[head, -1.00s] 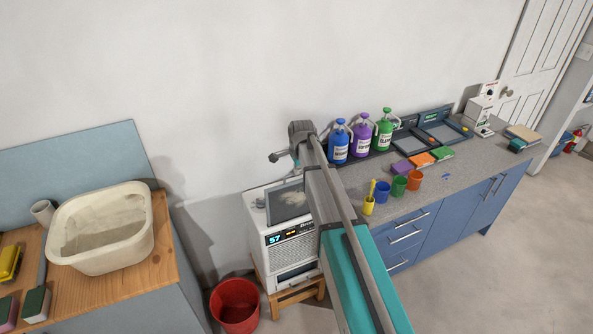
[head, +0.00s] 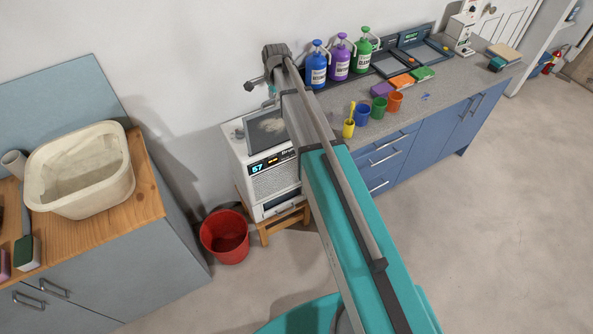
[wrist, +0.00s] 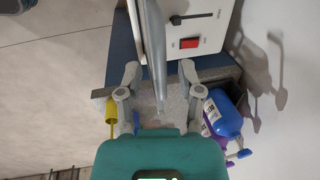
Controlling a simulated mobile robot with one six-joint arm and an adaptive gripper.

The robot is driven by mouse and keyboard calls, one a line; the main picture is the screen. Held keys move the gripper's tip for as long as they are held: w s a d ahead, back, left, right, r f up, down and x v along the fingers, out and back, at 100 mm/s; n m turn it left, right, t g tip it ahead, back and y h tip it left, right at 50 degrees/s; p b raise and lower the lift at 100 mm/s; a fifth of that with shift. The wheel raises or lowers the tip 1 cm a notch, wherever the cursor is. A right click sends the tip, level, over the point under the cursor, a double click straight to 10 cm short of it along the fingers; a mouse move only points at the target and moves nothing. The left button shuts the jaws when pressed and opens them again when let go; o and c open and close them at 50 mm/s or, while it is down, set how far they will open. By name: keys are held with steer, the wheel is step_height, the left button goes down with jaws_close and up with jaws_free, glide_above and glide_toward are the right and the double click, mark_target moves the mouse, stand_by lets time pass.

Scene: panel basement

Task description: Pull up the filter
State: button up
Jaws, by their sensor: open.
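The filter (head: 266,128) is a grey framed panel with a pale dusty patch, standing at the top of a white machine (head: 272,183) with a lit "57" display. In the wrist view the filter (wrist: 153,40) shows nearly edge-on as a long thin grey slab. My gripper (wrist: 160,70) is open, with one finger on each side of the slab's lower end in the picture. I cannot tell whether either finger touches it. In the head view my arm covers the filter's right edge and the gripper is mostly hidden.
The machine stands on a wooden stool (head: 283,222) beside a red bucket (head: 225,238). At right is a blue counter (head: 383,160) with bottles, coloured cups and trays. At left a cream tub (head: 80,172) sits on a wooden-topped cabinet. The floor at right is clear.

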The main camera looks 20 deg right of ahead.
steer(key=shift+f+b, duration=9.45)
steer(key=shift+f, duration=0.25)
steer(key=s+r+p, duration=0.1)
steer(key=r+p, duration=0.8)
steer(key=s+r+p, duration=0.1)
steer(key=r+p, duration=0.4)
steer(key=shift+s+d, duration=0.3)
steer(key=s+f+n+g+b, duration=0.1)
steer(key=s+f+n+b, duration=0.2)
steer(key=s+n, duration=0.4)
steer(key=s+f+n+g+b, duration=0.1)
steer(key=s+f+n+b, duration=0.2)
steer(key=s, duration=1.4)
steer(key=shift+s+d+f+n+h+b, duration=0.3)
steer(key=shift+s+d+f+n+b, duration=0.2)
steer(key=shift+n, duration=1.6)
steer(key=shift+w, duration=0.15)
step_height(320, 180, up, 13)
steer(key=m+t+p, duration=0.2)
steer(key=m+p, duration=1.1)
steer(key=m, duration=0.1)
glide_above(277, 137)
steer(key=s, duration=0.3)
steer(key=shift+w+d+f, duration=0.1)
steer(key=shift+w+d, duration=0.1)
steer(key=shift+d, duration=0.1)
